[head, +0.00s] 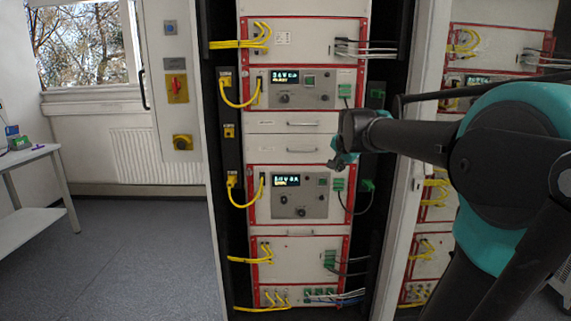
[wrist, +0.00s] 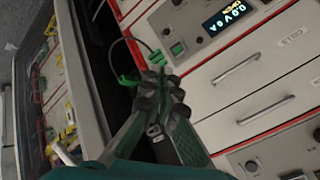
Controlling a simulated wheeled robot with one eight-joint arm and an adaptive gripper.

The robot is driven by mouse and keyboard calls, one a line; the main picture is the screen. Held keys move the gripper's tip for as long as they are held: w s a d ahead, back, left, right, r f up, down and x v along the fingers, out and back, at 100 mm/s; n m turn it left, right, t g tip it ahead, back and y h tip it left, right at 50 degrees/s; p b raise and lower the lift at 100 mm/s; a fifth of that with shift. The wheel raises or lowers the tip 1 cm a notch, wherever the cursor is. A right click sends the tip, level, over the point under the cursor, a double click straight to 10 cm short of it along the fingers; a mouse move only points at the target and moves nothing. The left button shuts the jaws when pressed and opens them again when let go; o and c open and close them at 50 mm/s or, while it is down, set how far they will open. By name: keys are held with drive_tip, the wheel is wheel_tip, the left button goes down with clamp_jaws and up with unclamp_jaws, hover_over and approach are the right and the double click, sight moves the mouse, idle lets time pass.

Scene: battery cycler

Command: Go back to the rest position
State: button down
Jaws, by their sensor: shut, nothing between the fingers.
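My gripper (head: 343,160) is in front of the rack in the head view, at the height of the grey drawers between the two display units. In the wrist view its fingers (wrist: 160,92) are closed together, with nothing held between them. The battery cycler rack (head: 308,247) stands behind it with red-edged panels. The upper display unit (head: 325,89) and the lower display unit (head: 325,197) have lit screens and knobs. Depth between my gripper and the rack front is hard to judge; I see no clear contact.
Yellow cables (head: 237,204) loop out at the rack's left side. Green plugs (head: 338,184) and dark cables are at its right side. A second rack (head: 471,41) stands at the right. A white table (head: 31,153) is at far left, with open grey floor (head: 130,245) between.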

drive_tip(key=s+f+n+g, duration=0.4)
drive_tip(key=s+f+n, duration=0.6)
drive_tip(key=s+f, duration=1.9)
drive_tip(key=shift+s+d+f, duration=0.15)
drive_tip(key=shift+d+f, duration=0.15)
drive_tip(key=shift+f, duration=0.25)
